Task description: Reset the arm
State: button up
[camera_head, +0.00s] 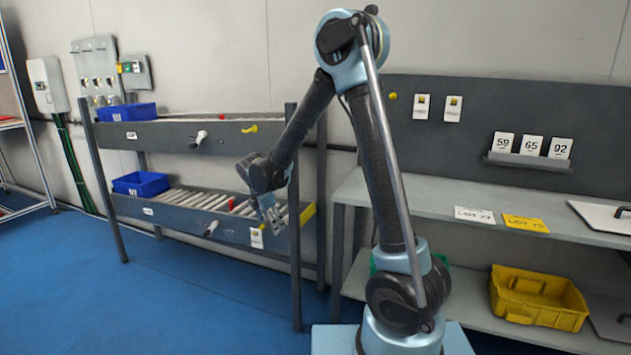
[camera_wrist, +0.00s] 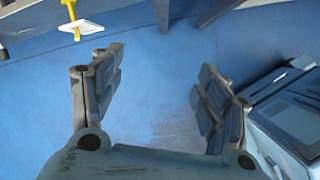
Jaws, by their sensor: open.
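My gripper (camera_head: 277,217) hangs at the end of my bent arm, in front of the right end of the lower roller shelf in the head view. In the wrist view my gripper (camera_wrist: 158,95) has its two fingers spread wide apart. Nothing is between the fingers, only blue floor (camera_wrist: 155,105) beyond them. My arm rises from its base, bends at a high elbow and reaches down to the left.
A roller rack (camera_head: 190,130) carries blue bins on its upper shelf (camera_head: 127,112) and lower shelf (camera_head: 141,184). A grey shelf bench (camera_head: 420,196) stands right, with a yellow crate (camera_head: 538,298) below. Blue floor (camera_head: 190,300) is clear at front left.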

jog(key=s+d+r+m, duration=0.3)
jog(key=s+d+m, duration=0.1)
jog(key=d, duration=0.4)
jog(key=s+d+r+m+g, duration=0.1)
jog(key=s+d+r+m, duration=0.25)
jog(key=d, duration=0.45)
jog(key=s+d+r+m, duration=0.3)
jog(key=d+r+m, duration=0.15)
jog(key=d, duration=0.35)
jog(key=s+d+f+m+y, duration=0.1)
jog(key=s+d+f+m, duration=0.2)
jog(key=s+d+m, duration=0.2)
jog(key=s+d+f+m, duration=0.3)
jog(key=s+d+m, duration=0.3)
jog(key=s, duration=0.8)
jog(key=m, duration=0.3)
jog(key=shift+s+d+y, duration=0.25)
jog(key=shift+d+y, duration=0.05)
jog(key=shift+y, duration=0.1)
jog(key=shift+w+f, duration=0.2)
jog(key=shift+w, duration=0.25)
